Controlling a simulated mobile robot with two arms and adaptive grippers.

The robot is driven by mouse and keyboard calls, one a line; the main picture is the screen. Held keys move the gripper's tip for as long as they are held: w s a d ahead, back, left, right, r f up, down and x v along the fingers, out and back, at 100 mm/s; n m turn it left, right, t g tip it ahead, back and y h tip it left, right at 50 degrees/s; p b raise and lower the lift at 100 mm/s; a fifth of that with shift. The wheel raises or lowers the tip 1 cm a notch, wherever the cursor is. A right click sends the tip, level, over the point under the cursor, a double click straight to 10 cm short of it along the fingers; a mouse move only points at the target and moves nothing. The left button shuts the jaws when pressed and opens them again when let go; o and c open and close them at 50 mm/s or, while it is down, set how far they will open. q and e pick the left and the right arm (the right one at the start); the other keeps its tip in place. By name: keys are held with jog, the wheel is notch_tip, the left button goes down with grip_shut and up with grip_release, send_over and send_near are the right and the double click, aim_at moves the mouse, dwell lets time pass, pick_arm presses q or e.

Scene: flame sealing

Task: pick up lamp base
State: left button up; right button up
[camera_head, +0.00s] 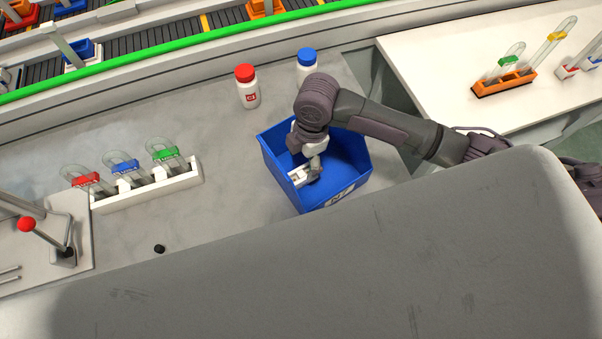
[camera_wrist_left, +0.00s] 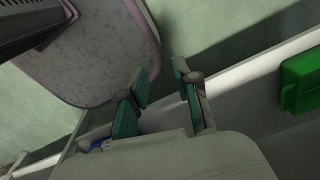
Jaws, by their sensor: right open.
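My right gripper (camera_head: 308,172) reaches down into the blue bin (camera_head: 350,150) near its left wall. It is open, with a small white part visible beside the fingers; I cannot tell whether this is a lamp base or part of the gripper. The bin's contents are partly hidden by my right arm. Red (camera_head: 86,180), blue (camera_head: 125,166) and green (camera_head: 165,153) bases with clear looped tubes stand in a white rack (camera_head: 150,192) on the left. My left gripper (camera_wrist_left: 160,88) shows in the left wrist view, its green-padded fingers apart and nothing between them.
A red-capped bottle (camera_head: 247,88) and a blue-capped bottle (camera_head: 306,66) stand behind the bin. A small black piece (camera_head: 159,248) lies on the grey table (camera_head: 225,180). An orange holder (camera_head: 503,82) stands on the white table at right. A conveyor (camera_head: 130,45) runs behind.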

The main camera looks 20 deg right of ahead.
aim_at(301, 173)
jog(key=shift+a+f, duration=0.1)
jog(key=shift+f, duration=0.6)
jog(key=shift+w+f, duration=0.1)
jog(key=shift+f, duration=0.2)
notch_tip(301, 173, down, 2)
jog(key=shift+a+f+p, duration=0.1)
jog(key=shift+f+p, duration=0.1)
jog(key=shift+p, duration=0.45)
notch_tip(301, 173, down, 2)
jog(key=shift+a+f, duration=0.1)
jog(key=shift+f, duration=0.35)
jog(key=c, duration=1.2)
pick_arm(q)
jog(key=shift+w+d+r, duration=0.1)
jog(key=shift+w+r, duration=0.7)
jog(key=shift+r, duration=0.15)
pick_arm(e)
jog(key=shift+c, duration=0.2)
